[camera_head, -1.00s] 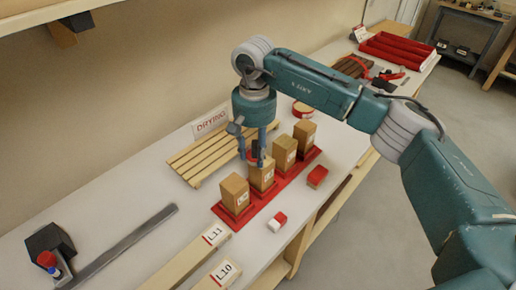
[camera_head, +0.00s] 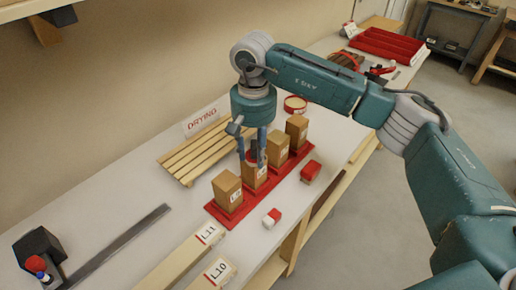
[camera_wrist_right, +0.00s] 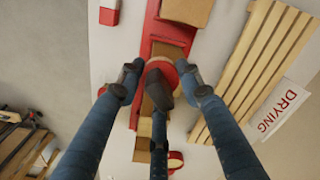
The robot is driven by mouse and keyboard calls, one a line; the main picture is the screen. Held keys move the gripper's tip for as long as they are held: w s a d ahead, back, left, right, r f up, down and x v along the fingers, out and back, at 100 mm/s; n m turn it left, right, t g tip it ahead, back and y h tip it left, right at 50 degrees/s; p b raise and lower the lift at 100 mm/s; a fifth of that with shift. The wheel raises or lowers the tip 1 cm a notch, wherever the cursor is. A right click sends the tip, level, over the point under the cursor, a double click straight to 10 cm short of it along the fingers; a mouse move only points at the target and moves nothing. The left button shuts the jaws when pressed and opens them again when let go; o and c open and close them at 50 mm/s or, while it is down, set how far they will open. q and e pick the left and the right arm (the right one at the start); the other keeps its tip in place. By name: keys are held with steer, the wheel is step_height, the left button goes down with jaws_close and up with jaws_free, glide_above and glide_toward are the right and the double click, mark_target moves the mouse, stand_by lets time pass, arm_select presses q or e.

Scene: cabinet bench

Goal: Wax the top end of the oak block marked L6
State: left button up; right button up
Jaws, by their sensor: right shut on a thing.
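Several oak blocks stand upright in a red rack (camera_head: 225,217) on the bench. The nearest block (camera_head: 227,192) and the second block (camera_head: 254,178) carry white labels too small to read surely, so I cannot tell which is L6. My right gripper (camera_head: 253,158) points down over the second block, shut on a small dark-and-red piece (camera_head: 253,148) at that block's top. In the right wrist view the fingers (camera_wrist_right: 160,80) close around a round red-edged part (camera_wrist_right: 165,65); whether it touches the wood is unclear. My left gripper is not in view.
A slatted wooden rack (camera_head: 190,160) with a DRYING sign (camera_head: 202,121) stands behind the blocks. A round red-rimmed tin (camera_head: 295,104), a red box (camera_head: 310,171) and a red-and-white piece (camera_head: 272,217) lie nearby. Boards marked L11 (camera_head: 190,250) and L10 (camera_head: 215,275) lie in front.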

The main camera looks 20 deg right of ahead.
steer(key=shift+w+d+f+b, duration=0.15)
steer(key=shift+w+b, duration=0.2)
steer(key=shift+w, duration=0.45)
steer(key=shift+w+d, duration=0.15)
steer(key=shift+w, duration=0.8)
steer(key=shift+s, duration=0.9)
steer(key=shift+r, duration=0.2)
steer(key=shift+r+p, duration=1.2)
steer(key=shift+r, duration=1.8)
steer(key=shift+r+p, duration=0.85)
steer(key=shift+r, duration=0.7)
